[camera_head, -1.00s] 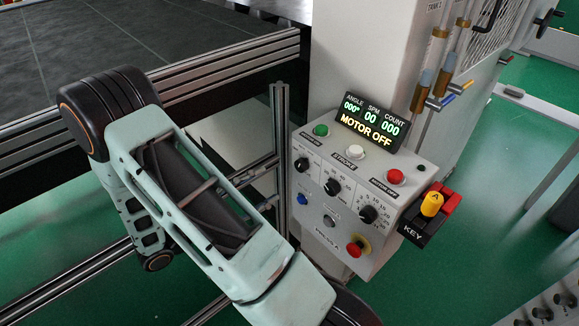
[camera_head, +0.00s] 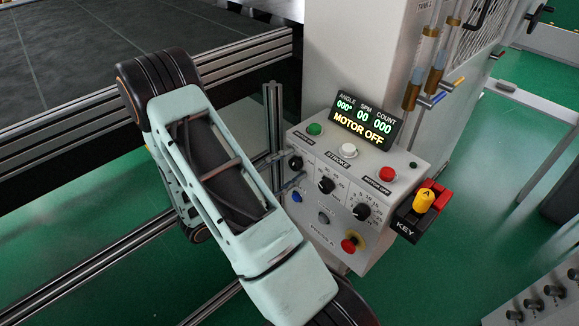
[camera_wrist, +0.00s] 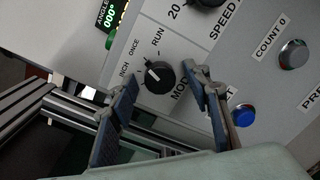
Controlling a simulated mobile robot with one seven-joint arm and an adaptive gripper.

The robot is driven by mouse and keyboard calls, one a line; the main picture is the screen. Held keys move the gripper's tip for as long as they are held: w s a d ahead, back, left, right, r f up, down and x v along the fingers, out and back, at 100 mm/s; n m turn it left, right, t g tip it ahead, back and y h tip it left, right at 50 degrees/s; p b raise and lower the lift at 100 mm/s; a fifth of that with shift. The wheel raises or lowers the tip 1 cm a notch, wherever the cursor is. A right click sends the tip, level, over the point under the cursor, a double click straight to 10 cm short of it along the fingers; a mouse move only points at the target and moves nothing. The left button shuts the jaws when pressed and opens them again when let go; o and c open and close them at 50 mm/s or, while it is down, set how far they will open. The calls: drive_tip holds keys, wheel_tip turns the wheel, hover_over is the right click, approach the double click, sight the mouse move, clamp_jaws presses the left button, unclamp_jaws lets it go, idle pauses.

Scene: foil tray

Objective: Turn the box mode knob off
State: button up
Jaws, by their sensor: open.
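The mode knob (camera_wrist: 158,75) is a round black dial with a white mark. In the wrist view it sits on the grey panel among the labels INCH, ONCE and RUN, its mark towards the upper left. My gripper (camera_wrist: 163,80) is open, one finger to either side of the knob in the picture. No contact is visible, and the gap to the panel is hard to judge. In the head view the mode knob (camera_head: 295,163) is at the left of the control box (camera_head: 325,215), beside my arm.
A display (camera_head: 366,125) reading MOTOR OFF tops the box. Metal rails (camera_head: 240,75) run behind my arm.

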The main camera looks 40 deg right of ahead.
drive_tip(key=shift+c, duration=0.6)
drive_tip(key=c, duration=1)
drive_tip(key=shift+n, duration=0.3)
drive_tip(key=n, duration=0.2)
drive_tip(key=shift+n, duration=0.3)
drive_tip(key=n+p, duration=0.1)
drive_tip(key=n, duration=0.3)
drive_tip(key=shift+n, duration=0.3)
drive_tip(key=n+p, duration=0.2)
drive_tip(key=n, duration=0.2)
drive_tip(key=shift+n, duration=0.3)
drive_tip(key=shift+n+t+h+p, duration=0.3)
drive_tip(key=shift+n+p, duration=0.4)
drive_tip(key=shift+n, duration=1.3)
